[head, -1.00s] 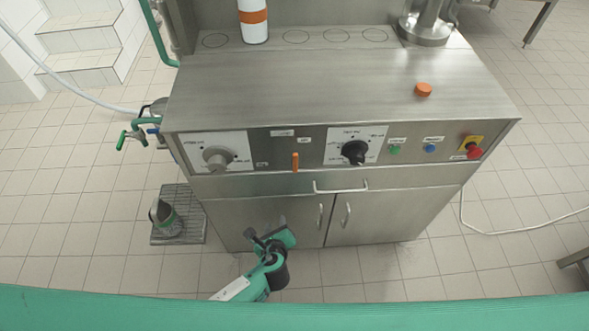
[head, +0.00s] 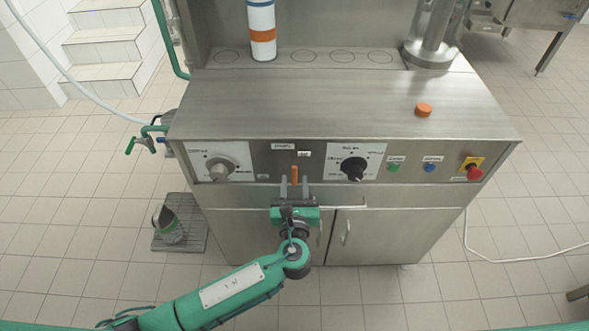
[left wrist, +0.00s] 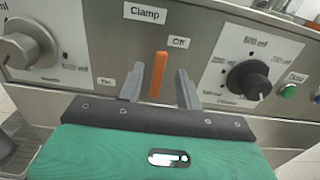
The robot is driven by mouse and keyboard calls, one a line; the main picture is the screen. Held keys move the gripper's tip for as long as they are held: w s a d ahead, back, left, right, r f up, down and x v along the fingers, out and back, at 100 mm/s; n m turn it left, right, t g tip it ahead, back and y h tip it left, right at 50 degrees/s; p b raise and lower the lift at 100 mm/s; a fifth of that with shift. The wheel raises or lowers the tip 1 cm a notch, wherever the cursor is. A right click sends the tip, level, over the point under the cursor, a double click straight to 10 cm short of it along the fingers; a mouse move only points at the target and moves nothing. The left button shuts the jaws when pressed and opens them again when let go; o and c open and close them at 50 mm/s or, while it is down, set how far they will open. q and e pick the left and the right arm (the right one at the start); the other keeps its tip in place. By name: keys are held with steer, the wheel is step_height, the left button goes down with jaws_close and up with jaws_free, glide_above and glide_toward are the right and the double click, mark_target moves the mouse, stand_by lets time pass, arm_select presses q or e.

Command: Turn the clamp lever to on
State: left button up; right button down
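The clamp lever (head: 294,173) is a small orange bar on the front panel of the machine, standing upright. In the left wrist view the orange lever (left wrist: 158,74) sits below the "Clamp" label (left wrist: 145,13). The "Off" label (left wrist: 179,42) is at its upper right and the "On" label (left wrist: 106,82) at its lower left. My left gripper (head: 294,184) is in front of the lever. In the left wrist view its two grey fingers (left wrist: 158,84) are apart, one on each side of the lever, with gaps visible. My right gripper is not in view.
A grey knob (head: 220,168) is left of the lever and a black knob (head: 353,168) right of it. Green (head: 393,167) and blue (head: 430,167) buttons and a red stop button (head: 474,172) are further right. A drawer handle (head: 342,207) is below the panel.

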mark_target(294, 173)
arm_select(q)
steer(key=w, duration=0.3)
steer(key=shift+w, duration=0.8)
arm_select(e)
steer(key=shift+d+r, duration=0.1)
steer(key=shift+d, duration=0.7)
